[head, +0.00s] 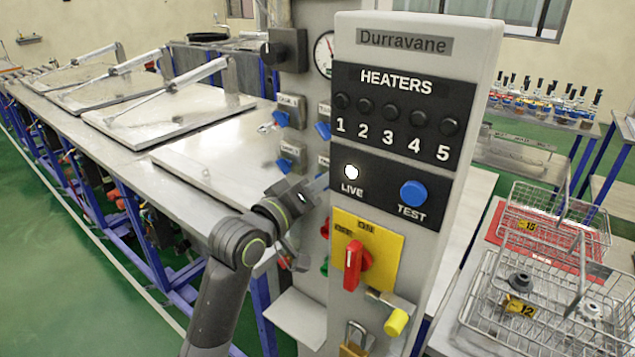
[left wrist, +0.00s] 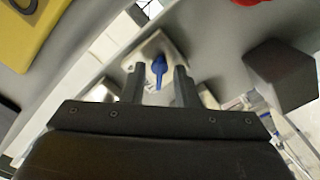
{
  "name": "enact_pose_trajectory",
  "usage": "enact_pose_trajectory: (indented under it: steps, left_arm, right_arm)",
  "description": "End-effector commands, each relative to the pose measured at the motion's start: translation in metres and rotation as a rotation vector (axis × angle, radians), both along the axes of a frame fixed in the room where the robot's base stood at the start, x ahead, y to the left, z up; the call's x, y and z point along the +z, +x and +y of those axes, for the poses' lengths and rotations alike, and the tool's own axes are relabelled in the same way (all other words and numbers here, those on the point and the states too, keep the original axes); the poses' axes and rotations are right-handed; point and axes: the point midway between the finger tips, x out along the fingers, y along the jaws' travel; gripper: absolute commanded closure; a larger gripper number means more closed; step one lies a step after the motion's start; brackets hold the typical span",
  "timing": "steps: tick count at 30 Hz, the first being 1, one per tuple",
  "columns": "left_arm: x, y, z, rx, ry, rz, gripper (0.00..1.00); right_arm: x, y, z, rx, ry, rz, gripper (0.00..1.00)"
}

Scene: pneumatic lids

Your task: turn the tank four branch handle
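Blue branch handles sit on pale square plates on the side of the grey column. One is at upper left (head: 281,119), one at lower left (head: 284,166), and others are partly cut off by the control panel. Their small labels are too blurred to tell surely which is tank four. My left gripper (head: 318,186) is close to the column beside the panel, partly hidden. In the left wrist view its two fingers (left wrist: 158,82) stand apart, with a blue handle (left wrist: 158,68) on its plate ahead, between the tips. Contact cannot be told. My right gripper is not in view.
The Durravane control panel (head: 408,100) stands just right of the left gripper, with a red switch (head: 355,262) on a yellow plate. A black knob (head: 284,50) and a gauge (head: 324,52) are above. Tanks with flat lids (head: 165,112) run left. Wire baskets (head: 540,300) stand at right.

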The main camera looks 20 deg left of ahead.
Motion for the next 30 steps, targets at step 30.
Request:
enact_pose_trajectory:
  steps: [30]
  left_arm:
    - [-0.0006, 0.0038, -0.0015, 0.000, 0.079, -0.027, 1.00]
  right_arm:
    - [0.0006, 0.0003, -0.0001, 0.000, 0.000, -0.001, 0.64]
